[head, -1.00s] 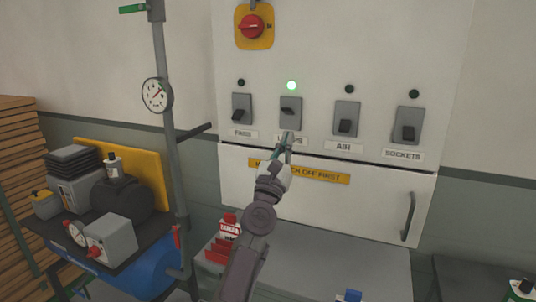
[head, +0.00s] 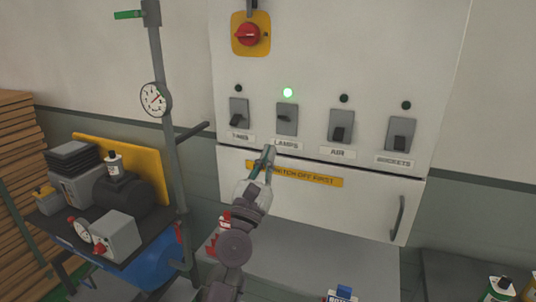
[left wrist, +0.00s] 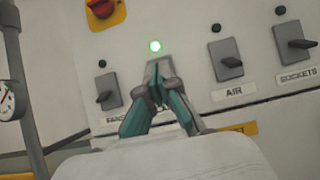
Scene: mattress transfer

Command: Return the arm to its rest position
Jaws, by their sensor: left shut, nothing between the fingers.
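My left gripper (head: 268,152) is shut and empty, in front of the switch panel (head: 330,55), just below the lamps switch (head: 287,119). It stands apart from the switch as far as I can tell. In the left wrist view, the shut fingers (left wrist: 158,72) cover most of the lamps switch. The green light (head: 288,92) above that switch is lit; it also shows in the left wrist view (left wrist: 155,46). The lights over the other switches are dark. My right gripper is in neither view.
A compressor (head: 122,196) with a gauge post (head: 165,140) stands left of my arm. A red rotary switch (head: 248,34) is above the row of switches. A lower door with a handle (head: 397,217) is at right, over a grey surface (head: 300,262) carrying small containers.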

